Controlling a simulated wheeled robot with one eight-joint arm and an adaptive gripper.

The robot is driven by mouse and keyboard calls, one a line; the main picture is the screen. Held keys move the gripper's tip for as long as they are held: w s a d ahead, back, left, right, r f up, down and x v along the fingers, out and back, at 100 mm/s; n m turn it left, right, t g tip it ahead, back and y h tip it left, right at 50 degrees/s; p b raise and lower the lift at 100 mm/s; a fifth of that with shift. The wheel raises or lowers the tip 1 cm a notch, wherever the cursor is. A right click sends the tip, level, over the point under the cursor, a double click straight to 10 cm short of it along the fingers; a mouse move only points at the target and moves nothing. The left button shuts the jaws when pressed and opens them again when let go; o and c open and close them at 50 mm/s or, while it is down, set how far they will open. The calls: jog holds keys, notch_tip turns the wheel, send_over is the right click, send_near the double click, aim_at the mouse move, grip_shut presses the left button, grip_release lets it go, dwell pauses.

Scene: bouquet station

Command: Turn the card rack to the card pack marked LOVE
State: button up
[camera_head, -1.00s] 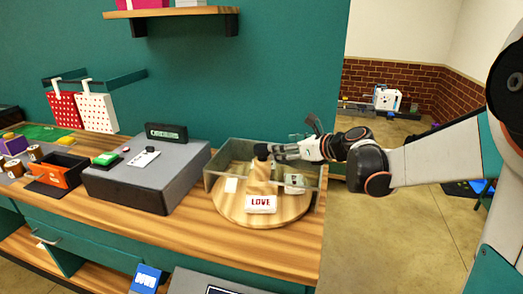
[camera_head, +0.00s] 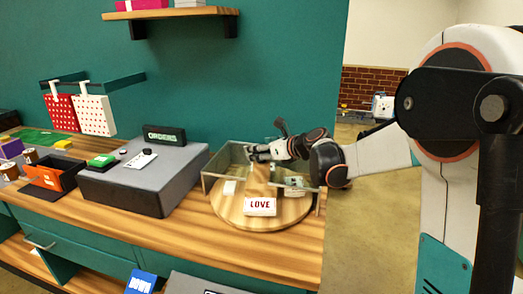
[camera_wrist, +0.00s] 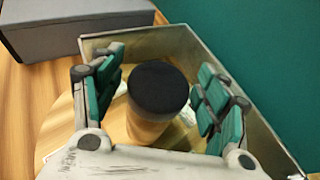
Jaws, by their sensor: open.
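The card rack is a round wooden turntable (camera_head: 237,214) with a wooden centre post (camera_head: 258,178), partly inside a clear-walled bin. The white card pack marked LOVE in red (camera_head: 260,207) is at the rack's front, facing my head camera. Another pack (camera_head: 294,185) sits at the right side and a pale one (camera_head: 230,187) at the left. My gripper (camera_head: 258,152) is at the top of the post. In the wrist view its open fingers stand on both sides of the post's black knob (camera_wrist: 158,88), with gaps visible.
The clear bin wall (camera_head: 214,165) rises behind and beside the rack. A grey box (camera_head: 145,185) with an ORDERS sign (camera_head: 164,135) stands to the left. A shelf (camera_head: 170,14) hangs above. The counter front (camera_head: 200,245) is clear.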

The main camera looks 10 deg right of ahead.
jog(key=c, duration=1.5)
jog(key=shift+a+m+h+p, duration=0.15)
jog(key=shift+m+h+p, duration=0.15)
jog(key=shift+m+h, duration=0.3)
jog(key=shift+m+t+h, duration=0.5)
jog(key=shift+m+h, duration=0.3)
jog(key=shift+h, duration=0.2)
jog(key=o, duration=1.5)
jog(key=shift+s+d, duration=0.1)
jog(key=shift+d, duration=0.1)
